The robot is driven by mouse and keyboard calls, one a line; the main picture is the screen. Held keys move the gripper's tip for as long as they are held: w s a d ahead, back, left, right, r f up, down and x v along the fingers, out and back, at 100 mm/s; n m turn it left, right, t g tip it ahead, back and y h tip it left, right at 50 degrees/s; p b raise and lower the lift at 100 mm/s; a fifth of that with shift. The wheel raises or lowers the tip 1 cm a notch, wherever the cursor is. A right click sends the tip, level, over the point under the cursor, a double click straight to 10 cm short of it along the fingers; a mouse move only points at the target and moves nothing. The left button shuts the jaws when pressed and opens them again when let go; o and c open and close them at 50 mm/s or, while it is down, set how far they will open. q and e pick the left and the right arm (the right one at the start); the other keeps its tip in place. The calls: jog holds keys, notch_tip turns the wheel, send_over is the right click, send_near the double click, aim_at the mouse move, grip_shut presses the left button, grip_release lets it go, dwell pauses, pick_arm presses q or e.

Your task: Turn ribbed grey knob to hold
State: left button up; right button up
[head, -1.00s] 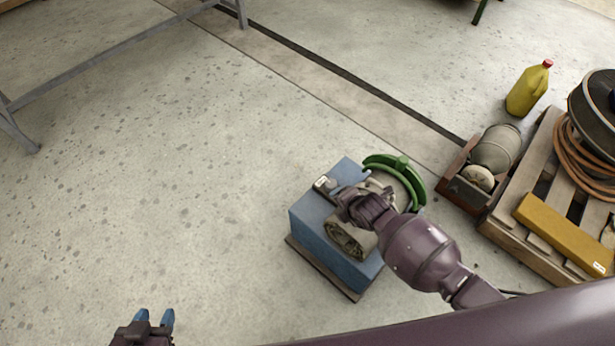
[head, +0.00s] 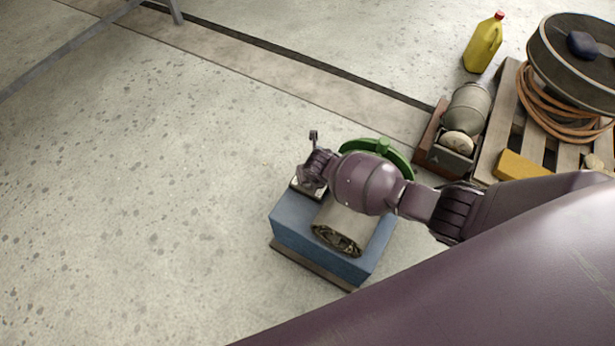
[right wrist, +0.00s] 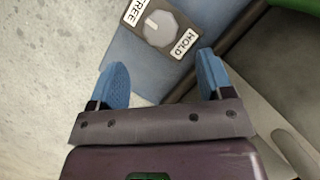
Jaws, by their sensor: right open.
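The grey knob (right wrist: 158,30) sits on a dark plate on the blue box, between a FREE label (right wrist: 136,12) and a HOLD label (right wrist: 184,43), in the right wrist view. A small light mark on the knob appears to lie on the side toward FREE. My right gripper (right wrist: 163,79) is open and empty, its blue fingertips apart and short of the knob, not touching it. In the head view my right wrist hangs over the blue box (head: 318,246), and the knob and fingertips are hidden. My left gripper is out of view.
A rolled sheet (head: 341,229) lies on the box, with a green curved part (head: 402,160) behind. A crate (head: 432,152) holding a canister, a yellow jug (head: 484,45) and a loaded pallet (head: 497,140) stand to the right.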

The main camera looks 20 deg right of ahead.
jog(key=b+x, duration=0.1)
jog(key=x, duration=0.1)
jog(key=b+x, duration=0.1)
jog(key=x, duration=0.2)
jog(key=s+b+x, duration=0.1)
jog(key=x, duration=0.1)
jog(key=shift+w+a+f, duration=0.1)
jog(key=shift+w+f, duration=0.05)
jog(key=shift+f, duration=0.3)
jog(key=shift+w+f+b, duration=0.3)
jog(key=shift+w+b, duration=0.05)
jog(key=shift+w, duration=0.15)
jog(key=c, duration=0.9)
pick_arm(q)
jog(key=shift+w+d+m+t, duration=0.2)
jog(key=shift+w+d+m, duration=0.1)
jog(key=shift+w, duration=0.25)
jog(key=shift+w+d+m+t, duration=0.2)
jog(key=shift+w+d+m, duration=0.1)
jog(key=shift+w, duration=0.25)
